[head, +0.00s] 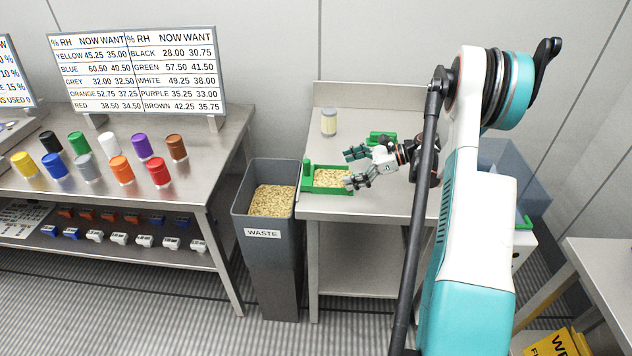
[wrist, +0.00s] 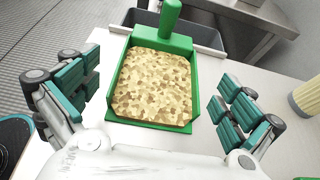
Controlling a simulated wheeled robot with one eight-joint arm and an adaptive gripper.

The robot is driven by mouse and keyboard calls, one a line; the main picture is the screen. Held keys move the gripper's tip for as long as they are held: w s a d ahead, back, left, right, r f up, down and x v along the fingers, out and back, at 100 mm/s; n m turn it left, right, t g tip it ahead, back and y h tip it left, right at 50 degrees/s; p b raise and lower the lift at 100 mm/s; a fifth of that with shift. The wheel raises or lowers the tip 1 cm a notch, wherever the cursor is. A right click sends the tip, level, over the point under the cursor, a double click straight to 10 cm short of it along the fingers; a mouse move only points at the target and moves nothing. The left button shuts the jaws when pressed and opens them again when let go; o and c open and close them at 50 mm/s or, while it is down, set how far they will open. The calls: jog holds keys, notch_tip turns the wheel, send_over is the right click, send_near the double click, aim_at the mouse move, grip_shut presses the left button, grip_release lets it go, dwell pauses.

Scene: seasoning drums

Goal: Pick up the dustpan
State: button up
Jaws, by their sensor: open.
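In the wrist view my gripper (wrist: 155,88) shows finger pads left and right of the pan, with gaps and no visible contact.
The grey waste bin (head: 254,228), with tan flakes inside, stands just left of the table (head: 340,208). A pale jar (head: 329,122) stands behind the dustpan. Another green item (head: 381,137) lies behind my gripper. Coloured drums stand on the left bench (head: 214,165).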

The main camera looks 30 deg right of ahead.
aim_at(318, 181)
jog(key=b+x, duration=0.3)
jog(key=x, duration=0.6)
jog(key=shift+w+a+r, duration=0.1)
jog(key=shift+w+a, duration=0.05)
jog(key=shift+w, duration=0.1)
jog(key=c, duration=0.8)
